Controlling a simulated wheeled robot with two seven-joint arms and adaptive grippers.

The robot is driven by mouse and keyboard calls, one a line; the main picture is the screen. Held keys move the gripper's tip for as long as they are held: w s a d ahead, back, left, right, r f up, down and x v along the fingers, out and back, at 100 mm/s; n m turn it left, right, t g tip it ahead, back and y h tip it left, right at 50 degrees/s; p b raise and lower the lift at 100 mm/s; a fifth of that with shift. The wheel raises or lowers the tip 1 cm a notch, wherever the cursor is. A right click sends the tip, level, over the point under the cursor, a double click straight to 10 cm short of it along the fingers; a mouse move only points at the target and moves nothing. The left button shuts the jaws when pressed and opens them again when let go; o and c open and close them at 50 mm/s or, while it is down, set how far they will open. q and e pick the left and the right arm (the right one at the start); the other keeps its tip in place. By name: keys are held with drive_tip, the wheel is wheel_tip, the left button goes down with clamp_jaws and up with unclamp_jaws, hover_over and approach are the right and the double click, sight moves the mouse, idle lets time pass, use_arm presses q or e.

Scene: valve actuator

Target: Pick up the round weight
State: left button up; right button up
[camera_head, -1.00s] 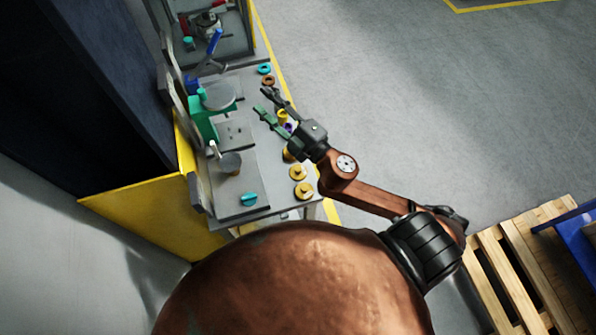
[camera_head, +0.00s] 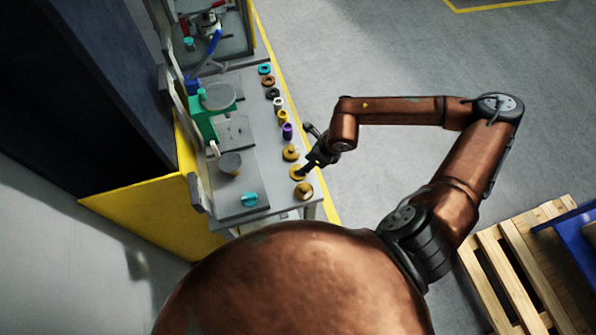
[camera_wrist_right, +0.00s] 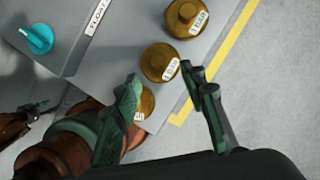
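Several brass round weights stand along the bench's right edge in the head view: an upper one (camera_head: 290,153), a middle one (camera_head: 297,173) and a lower one (camera_head: 304,191). My right gripper (camera_head: 304,151) is open and empty at the bench edge beside them. In the right wrist view, the middle weight (camera_wrist_right: 159,63) lies just beyond the gap between the spread fingertips of the right gripper (camera_wrist_right: 163,78). The upper weight (camera_wrist_right: 187,17) is farther off. The left finger partly hides the lower weight (camera_wrist_right: 145,104). A dark gripper (camera_wrist_right: 38,108), apparently my left, shows at the wrist view's left edge.
A purple piece (camera_head: 287,131), a yellow piece (camera_head: 283,116) and several rings continue the row up the bench. A teal knob (camera_head: 249,199) sits on a grey plate left of the weights. A green press (camera_head: 203,124) stands farther left.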

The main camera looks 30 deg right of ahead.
sight(294, 176)
drive_tip(key=shift+p+x, duration=0.55)
drive_tip(key=shift+x, duration=2.2)
drive_tip(key=shift+w+a, duration=0.1)
drive_tip(key=shift+r, duration=0.1)
drive_tip(key=shift+c, duration=0.7)
clamp_jaws()
